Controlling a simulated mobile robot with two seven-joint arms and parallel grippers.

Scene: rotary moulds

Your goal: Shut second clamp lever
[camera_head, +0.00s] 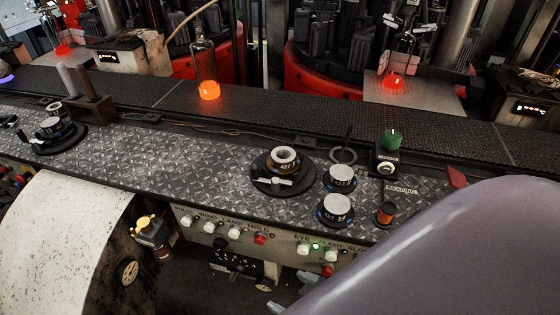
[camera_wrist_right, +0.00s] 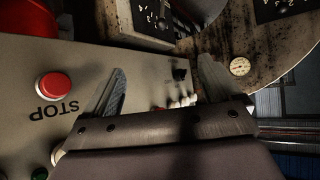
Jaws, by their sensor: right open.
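A round black fixture (camera_head: 283,165) with a metal ring on top sits on the patterned metal deck at the middle of the head view. A small pale lever (camera_head: 282,182) lies across its front. A similar fixture (camera_head: 54,133) stands at the far left; its lever is too small to read. My right gripper (camera_head: 291,293) shows only as fingertips at the bottom edge, below the control panel and away from both fixtures. In the right wrist view its two fingers (camera_wrist_right: 162,78) are spread, with nothing between them. My left gripper is not in view.
A conveyor (camera_head: 250,112) with a glowing bottle (camera_head: 206,70) runs behind. A red STOP button (camera_wrist_right: 53,86) shows in the wrist view.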

